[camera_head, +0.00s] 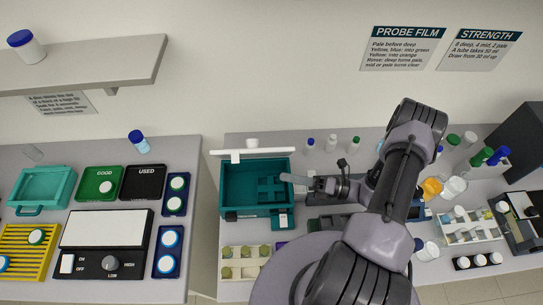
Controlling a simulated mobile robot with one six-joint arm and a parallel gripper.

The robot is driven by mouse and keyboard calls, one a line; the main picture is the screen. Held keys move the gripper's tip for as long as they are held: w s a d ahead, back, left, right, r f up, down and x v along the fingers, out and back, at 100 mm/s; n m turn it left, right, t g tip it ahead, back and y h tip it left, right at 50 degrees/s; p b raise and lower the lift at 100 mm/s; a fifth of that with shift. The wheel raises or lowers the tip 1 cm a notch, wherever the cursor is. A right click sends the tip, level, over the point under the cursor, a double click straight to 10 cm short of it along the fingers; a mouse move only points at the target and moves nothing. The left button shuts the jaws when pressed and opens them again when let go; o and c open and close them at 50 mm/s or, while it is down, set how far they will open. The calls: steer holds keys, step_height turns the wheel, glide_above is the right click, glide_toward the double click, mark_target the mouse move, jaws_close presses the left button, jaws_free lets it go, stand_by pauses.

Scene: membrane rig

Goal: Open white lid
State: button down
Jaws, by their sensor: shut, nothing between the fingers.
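The white lid (272,153) is at the back edge of a teal box (228,209). It is raised and seen nearly edge-on, so the box's inside shows, with a darker teal cross-shaped holder in it. A white knob or cap shows at the lid's top edge. My gripper (287,178) is shut and empty.
A rack of greenish-capped vials (245,253) stands in front of the box. Several small bottles (331,143) stand behind my arm. A white rack (471,225) and cups crowd the right. The left bench holds a teal tray (42,187) and a heater panel (107,228), across a gap.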

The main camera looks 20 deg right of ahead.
mark_target(254, 149)
steer(key=w+a+r+p, duration=0.2)
steer(key=w+a+r, duration=0.1)
steer(key=w+a, duration=0.4)
steer(key=shift+p, duration=0.35)
steer(key=shift+d, duration=0.1)
